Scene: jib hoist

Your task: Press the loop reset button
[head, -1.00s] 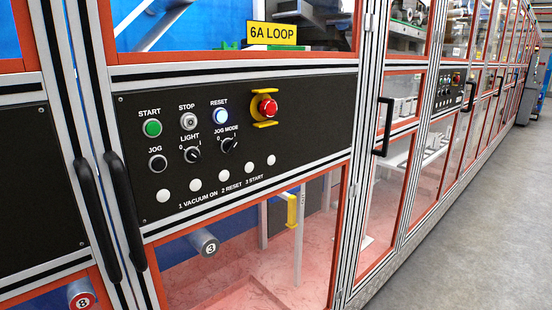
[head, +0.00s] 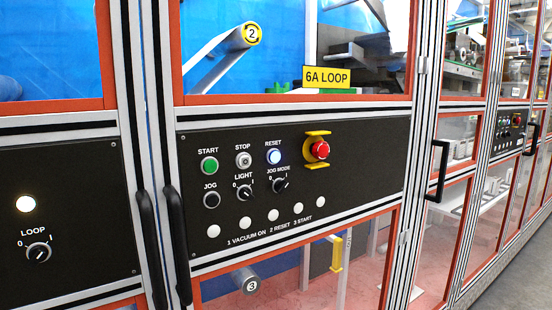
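The reset button (head: 274,157) is a round button lit blue-white, under the label RESET on the black control panel (head: 350,185). A yellow 6A LOOP sign (head: 326,77) sits just above this panel. Left of RESET are the grey stop button (head: 243,160) and the green start button (head: 209,166). To its right is a red emergency stop (head: 319,150) with a yellow guard. Below are the JOG button (head: 211,200), the LIGHT knob (head: 246,193) and the JOG MODE knob (head: 280,186). Neither of my grippers shows in the head view.
Several pale round buttons (head: 245,222) line the panel's bottom. Black door handles (head: 176,245) stick out left of the panel, another (head: 437,170) at right. A left panel has a LOOP knob (head: 39,252) and a lit lamp (head: 26,204). Grey floor (head: 500,290) is clear at lower right.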

